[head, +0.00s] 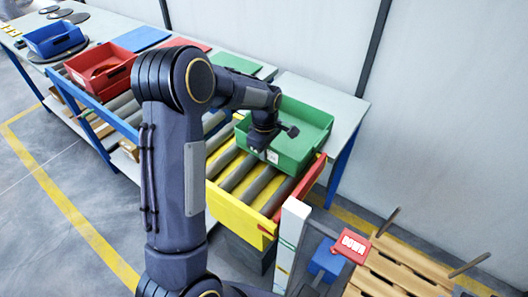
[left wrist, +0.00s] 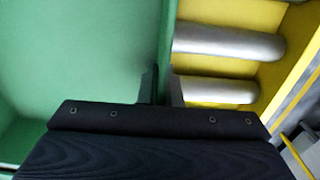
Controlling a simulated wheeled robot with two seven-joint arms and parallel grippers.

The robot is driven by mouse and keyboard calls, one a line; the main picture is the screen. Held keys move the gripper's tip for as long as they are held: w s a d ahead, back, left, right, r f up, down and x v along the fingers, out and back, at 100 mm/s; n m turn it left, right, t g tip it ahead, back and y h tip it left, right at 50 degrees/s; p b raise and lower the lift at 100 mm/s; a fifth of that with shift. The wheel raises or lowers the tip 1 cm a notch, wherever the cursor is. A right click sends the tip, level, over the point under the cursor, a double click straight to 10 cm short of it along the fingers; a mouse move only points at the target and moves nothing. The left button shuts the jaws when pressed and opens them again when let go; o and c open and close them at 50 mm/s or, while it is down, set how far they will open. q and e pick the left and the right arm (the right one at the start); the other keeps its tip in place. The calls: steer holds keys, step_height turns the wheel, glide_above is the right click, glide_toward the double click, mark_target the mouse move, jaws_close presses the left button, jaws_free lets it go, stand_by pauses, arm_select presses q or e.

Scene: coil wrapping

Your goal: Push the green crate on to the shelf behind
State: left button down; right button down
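The green crate (head: 305,118) is open-topped and looks empty. It sits at the back end of the yellow roller section (head: 238,212), close against the pale shelf behind (head: 345,108); how far it overlaps the shelf is hard to tell. My left gripper (head: 262,147) reaches over the crate's near left side. In the left wrist view, the crate's wall (left wrist: 70,60) runs between my left fingers (left wrist: 162,88), which are close on either side of it. Bare rollers (left wrist: 225,42) lie beside the crate. My right gripper is not in view.
A red crate (head: 98,66) and a blue crate (head: 52,38) stand farther left along the line. A red plate (head: 300,186) edges the roller section's right end. A red DOWN sign (head: 351,246) and a wooden pallet (head: 400,270) are at lower right.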

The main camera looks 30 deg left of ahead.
arm_select(q)
steer(key=shift+w+d+p, duration=0.25)
steer(key=shift+w+p, duration=0.5)
steer(key=shift+w, duration=1.55)
steer(key=shift+w+d+p, duration=0.2)
steer(key=shift+w+p, duration=0.6)
steer(key=shift+w, duration=1.55)
steer(key=shift+w+d+p, duration=0.25)
steer(key=shift+w+p, duration=0.5)
steer(key=shift+w, duration=1.55)
steer(key=shift+w+d+r+p, duration=0.15)
steer(key=shift+w+p, duration=0.6)
steer(key=shift+w, duration=0.85)
steer(key=c, duration=1.5)
jaws_free()
steer(key=shift+s, duration=0.15)
steer(key=shift+c, duration=0.2)
steer(key=shift+f, duration=0.2)
steer(key=shift+r, duration=0.15)
step_height(320, 180, up, 8)
steer(key=b, duration=0.1)
